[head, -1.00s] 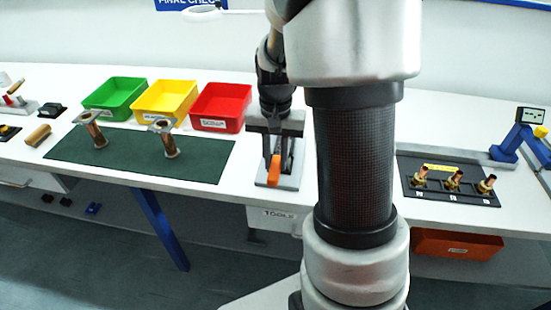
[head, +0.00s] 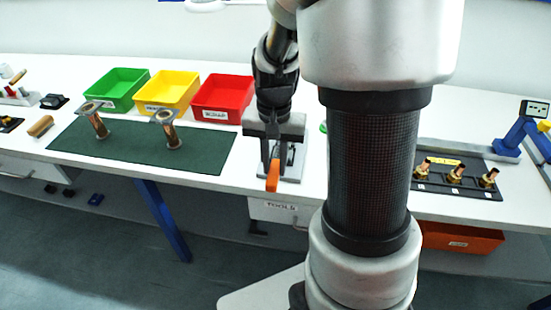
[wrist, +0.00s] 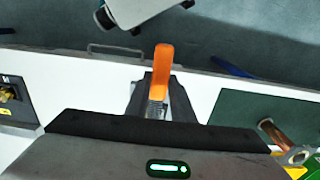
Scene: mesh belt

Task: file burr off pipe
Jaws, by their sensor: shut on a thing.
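My gripper (head: 272,160) is shut on a file with an orange handle (head: 272,177), just in front of a pale stand (head: 294,166) on the bench. In the wrist view the handle (wrist: 163,62) points up the picture and a ridged metal part shows below it; much of the tool is hidden. Two copper pipes with square flanges at the top stand on the green mat, one at left (head: 98,124) and one nearer my gripper (head: 171,136). One pipe (wrist: 276,133) also shows in the wrist view. I cannot make out a burr on either.
Green (head: 116,87), yellow (head: 169,90) and red (head: 222,98) bins stand behind the green mat (head: 215,155). A black tray (head: 480,190) with three brass-and-copper fittings lies at right, with a blue-armed device (head: 515,138) beyond. My arm blocks part of the bench.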

